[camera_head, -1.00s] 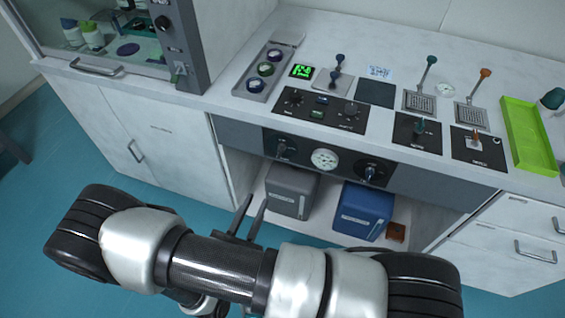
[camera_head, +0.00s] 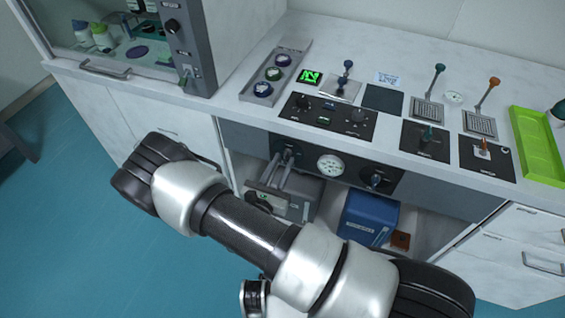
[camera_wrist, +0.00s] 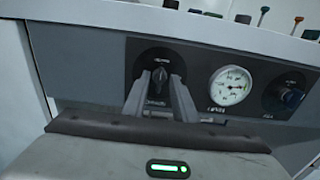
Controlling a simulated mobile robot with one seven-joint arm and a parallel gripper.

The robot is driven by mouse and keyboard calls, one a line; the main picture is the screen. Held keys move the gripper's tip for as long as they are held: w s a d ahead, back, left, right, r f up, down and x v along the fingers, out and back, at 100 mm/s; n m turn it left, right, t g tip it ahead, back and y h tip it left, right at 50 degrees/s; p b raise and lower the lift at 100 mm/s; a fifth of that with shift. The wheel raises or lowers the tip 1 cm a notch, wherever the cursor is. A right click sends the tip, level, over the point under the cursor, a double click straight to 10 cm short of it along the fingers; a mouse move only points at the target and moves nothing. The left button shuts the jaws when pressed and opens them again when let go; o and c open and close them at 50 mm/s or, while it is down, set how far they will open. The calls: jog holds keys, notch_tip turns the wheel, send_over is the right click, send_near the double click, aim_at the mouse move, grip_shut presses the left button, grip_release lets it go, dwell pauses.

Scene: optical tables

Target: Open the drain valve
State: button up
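A dark front panel under the worktop carries a black left knob (camera_head: 287,151), a round white gauge (camera_head: 330,166) and a right knob (camera_head: 376,179). The labels are too small to read, so I cannot tell which knob is the drain valve. My gripper (camera_head: 278,163) reaches to the left knob. In the wrist view, my gripper (camera_wrist: 161,80) is open, with one finger on each side of the left knob (camera_wrist: 174,84). Whether the fingers touch it is unclear. The gauge (camera_wrist: 231,86) and right knob (camera_wrist: 289,96) are to its right.
Above, the worktop holds a control panel (camera_head: 338,116), levers and a green tray (camera_head: 540,150). A glass-fronted cabinet (camera_head: 197,48) stands at the left.

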jog(key=shift+w+d, duration=0.15)
jog(key=shift+w, duration=0.2)
grip_shut()
jog(key=m+b, duration=0.1)
jog(key=m, duration=0.6)
jog(key=shift+s+d+f, duration=0.1)
jog(key=m+b, duration=0.1)
jog(key=m, duration=0.4)
jog(key=shift+f+m, duration=0.1)
jog(key=shift+m, duration=0.2)
jog(key=m+b, duration=0.1)
jog(key=m, duration=0.4)
jog(key=shift+m, duration=0.3)
